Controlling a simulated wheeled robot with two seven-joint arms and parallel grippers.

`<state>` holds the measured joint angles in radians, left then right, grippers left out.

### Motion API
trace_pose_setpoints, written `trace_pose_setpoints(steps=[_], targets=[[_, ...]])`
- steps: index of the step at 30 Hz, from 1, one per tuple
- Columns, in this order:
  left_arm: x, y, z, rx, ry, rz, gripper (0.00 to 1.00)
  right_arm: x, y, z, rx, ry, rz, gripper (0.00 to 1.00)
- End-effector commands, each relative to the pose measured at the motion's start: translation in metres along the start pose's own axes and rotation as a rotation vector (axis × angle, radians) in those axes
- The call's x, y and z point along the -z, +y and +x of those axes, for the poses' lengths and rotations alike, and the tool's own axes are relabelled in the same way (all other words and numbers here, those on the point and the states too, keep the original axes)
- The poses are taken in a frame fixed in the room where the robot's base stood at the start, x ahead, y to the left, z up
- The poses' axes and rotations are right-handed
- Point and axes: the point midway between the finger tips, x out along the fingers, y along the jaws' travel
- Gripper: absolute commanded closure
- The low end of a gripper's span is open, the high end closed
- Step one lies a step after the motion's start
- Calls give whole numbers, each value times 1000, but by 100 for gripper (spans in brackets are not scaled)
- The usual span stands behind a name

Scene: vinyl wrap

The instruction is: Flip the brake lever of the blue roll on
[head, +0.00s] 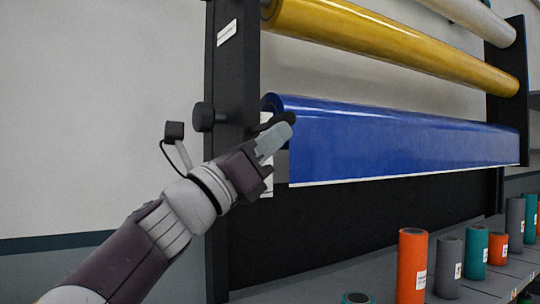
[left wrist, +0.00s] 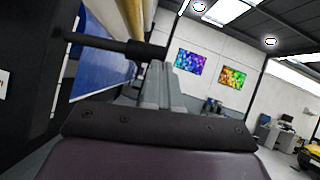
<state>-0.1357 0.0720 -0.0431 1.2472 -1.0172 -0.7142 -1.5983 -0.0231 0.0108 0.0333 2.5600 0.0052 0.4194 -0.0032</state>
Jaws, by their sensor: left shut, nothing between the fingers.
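The blue roll (head: 400,138) hangs on the black rack, with a sheet of its vinyl hanging down in front. It also shows at the left of the left wrist view (left wrist: 92,72). A dark lever (head: 289,117) with a rounded end is at the roll's left end, partly hidden by my gripper. In the left wrist view this lever (left wrist: 115,44) sticks out to the right, across and just beyond my fingertips. My left gripper (head: 285,131) is shut and empty, close by the lever; I cannot tell whether they touch. My right gripper is out of view.
The black rack post (head: 233,80) with a round black knob (head: 204,117) stands beside my left arm. A yellow roll (head: 390,43) and a white roll (head: 480,16) hang above. Small upright rolls, including an orange one (head: 411,265), stand on the shelf at lower right.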

Motion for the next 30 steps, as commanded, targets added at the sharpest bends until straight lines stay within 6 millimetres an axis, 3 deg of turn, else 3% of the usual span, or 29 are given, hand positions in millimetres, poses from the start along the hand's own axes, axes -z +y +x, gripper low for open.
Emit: trace_pose_setpoints(steps=[6,15,30], targets=[[-24,-6,16,-103,1,-155,100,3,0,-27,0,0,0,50],[-42,-5,28,-209,1,-312,100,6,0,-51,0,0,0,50],[-51,-3,33,-206,-1,-306,100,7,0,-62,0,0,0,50]])
